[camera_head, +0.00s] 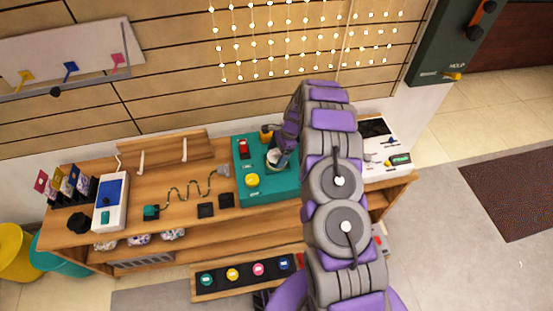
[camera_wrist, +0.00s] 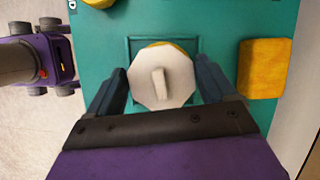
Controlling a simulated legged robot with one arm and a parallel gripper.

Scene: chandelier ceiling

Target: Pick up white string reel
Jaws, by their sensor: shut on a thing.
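The white string reel (camera_wrist: 160,76) is a pale octagonal disc with a raised bar across its top. It sits over a square recess in a teal box (camera_wrist: 209,17), with a bit of yellow showing behind its rim. My gripper (camera_wrist: 165,84) has one dark finger on each side of the reel and is shut on it. In the head view the teal box (camera_head: 287,188) stands on the wooden table. There my gripper (camera_head: 277,158) reaches down onto the box, and the reel is a small pale patch, mostly hidden by the gripper.
A yellow block (camera_wrist: 264,68) is on the teal box beside the reel. In the head view a yellow button (camera_head: 252,180) and a red part (camera_head: 243,147) are also on the box. A white device (camera_head: 110,203) stands at the table's left. A wall is close behind.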

